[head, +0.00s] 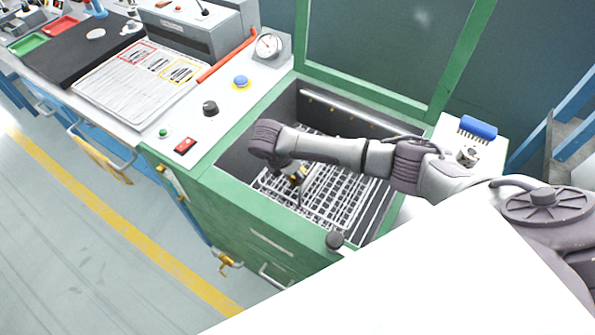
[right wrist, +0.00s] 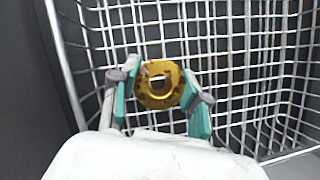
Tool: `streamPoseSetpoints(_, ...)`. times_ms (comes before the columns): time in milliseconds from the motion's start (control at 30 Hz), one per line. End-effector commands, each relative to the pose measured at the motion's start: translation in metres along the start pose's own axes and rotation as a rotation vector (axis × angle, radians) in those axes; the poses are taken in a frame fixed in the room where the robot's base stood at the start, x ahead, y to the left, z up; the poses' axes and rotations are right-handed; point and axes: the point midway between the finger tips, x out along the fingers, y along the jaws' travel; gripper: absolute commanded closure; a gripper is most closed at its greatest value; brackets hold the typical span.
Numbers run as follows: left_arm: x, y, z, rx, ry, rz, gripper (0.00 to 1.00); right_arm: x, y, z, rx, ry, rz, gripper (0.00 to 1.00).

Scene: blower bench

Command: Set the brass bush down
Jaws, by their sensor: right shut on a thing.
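The brass bush (right wrist: 170,97) is a round, gold-coloured ring with dark patches and a hole in its middle. In the right wrist view it sits between the teal pads of my right gripper (right wrist: 160,98), which is shut on it. The white wire basket (right wrist: 235,65) lies beneath and around it. In the head view my right gripper (head: 298,174) points down into the basket (head: 335,192) inside the green-framed cabinet; the bush is too small to make out clearly there. I cannot tell whether the bush touches the wires. My left gripper is not in view.
The cabinet's green rim (head: 232,118) and dark inner walls surround the basket. A black knob (head: 334,240) stands on the front rim. A blue brush (head: 478,128) and a small metal part (head: 467,156) are at the right. Most basket floor visible is bare.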

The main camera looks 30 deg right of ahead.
Motion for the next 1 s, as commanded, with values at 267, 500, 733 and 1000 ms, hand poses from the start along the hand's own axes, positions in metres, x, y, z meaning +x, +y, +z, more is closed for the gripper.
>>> streamPoseSetpoints(267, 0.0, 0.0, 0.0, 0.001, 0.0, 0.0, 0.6, 0.002, 0.0, -0.001, 0.0, 0.0, -0.001, 0.33)
streamPoseSetpoints(500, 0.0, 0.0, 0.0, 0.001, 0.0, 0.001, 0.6, 0.002, 0.0, 0.0, 0.001, 0.0, -0.001, 0.29)
streamPoseSetpoints(733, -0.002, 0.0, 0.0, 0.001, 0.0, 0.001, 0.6, -0.011, 0.001, 0.001, 0.001, 0.0, 0.001, 0.29)
streamPoseSetpoints(1000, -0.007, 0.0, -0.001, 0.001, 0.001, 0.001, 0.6, -0.067, 0.001, 0.0, -0.001, 0.002, 0.004, 0.29)
